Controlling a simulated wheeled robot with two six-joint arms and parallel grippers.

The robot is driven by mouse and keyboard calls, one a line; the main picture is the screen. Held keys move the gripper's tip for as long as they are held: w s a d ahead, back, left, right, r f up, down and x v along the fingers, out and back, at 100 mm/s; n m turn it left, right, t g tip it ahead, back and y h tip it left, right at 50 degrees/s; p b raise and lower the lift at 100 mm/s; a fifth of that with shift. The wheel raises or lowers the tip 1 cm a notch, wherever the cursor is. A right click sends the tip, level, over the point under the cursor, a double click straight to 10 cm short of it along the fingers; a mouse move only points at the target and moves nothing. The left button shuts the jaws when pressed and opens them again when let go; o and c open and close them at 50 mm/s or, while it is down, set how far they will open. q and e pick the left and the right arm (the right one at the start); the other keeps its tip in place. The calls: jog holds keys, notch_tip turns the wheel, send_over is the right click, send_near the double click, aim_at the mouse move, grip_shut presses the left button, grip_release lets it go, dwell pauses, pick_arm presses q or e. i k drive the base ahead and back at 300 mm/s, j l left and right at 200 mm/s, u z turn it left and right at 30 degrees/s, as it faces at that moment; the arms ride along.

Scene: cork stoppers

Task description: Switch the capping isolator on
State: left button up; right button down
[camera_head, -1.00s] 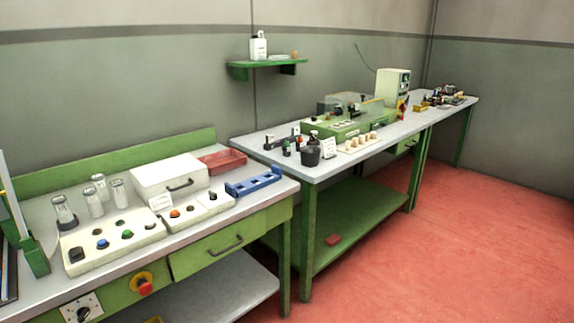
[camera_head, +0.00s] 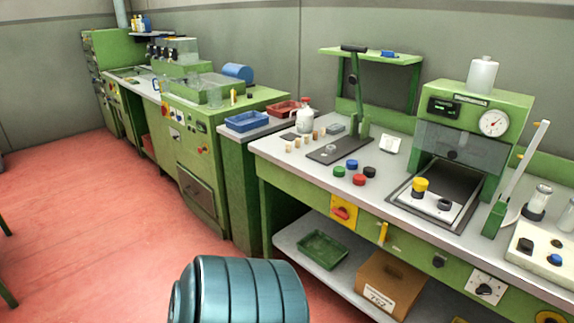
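A red rotary handle on a yellow plate (camera_head: 343,213) is on the green front of the bench, below the tabletop. Its handle looks close to level, slightly tilted. A black rotary knob on a white plate (camera_head: 486,288) is further right on the same front. I cannot read any label, so I cannot tell which one is the capping isolator, or its setting. On the bench stand a lever press (camera_head: 355,105) with a black handle and a green machine (camera_head: 477,110) with a dial. Neither gripper is in view.
Loose corks (camera_head: 306,139) and coloured caps (camera_head: 352,165) lie on the tabletop. A cardboard box (camera_head: 388,285) and a green tray (camera_head: 322,249) sit on the lower shelf. A green cabinet machine (camera_head: 200,160) stands left. The red floor (camera_head: 110,220) is clear at left.

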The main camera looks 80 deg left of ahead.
aim_at(341, 213)
jog(key=u, duration=1.95)
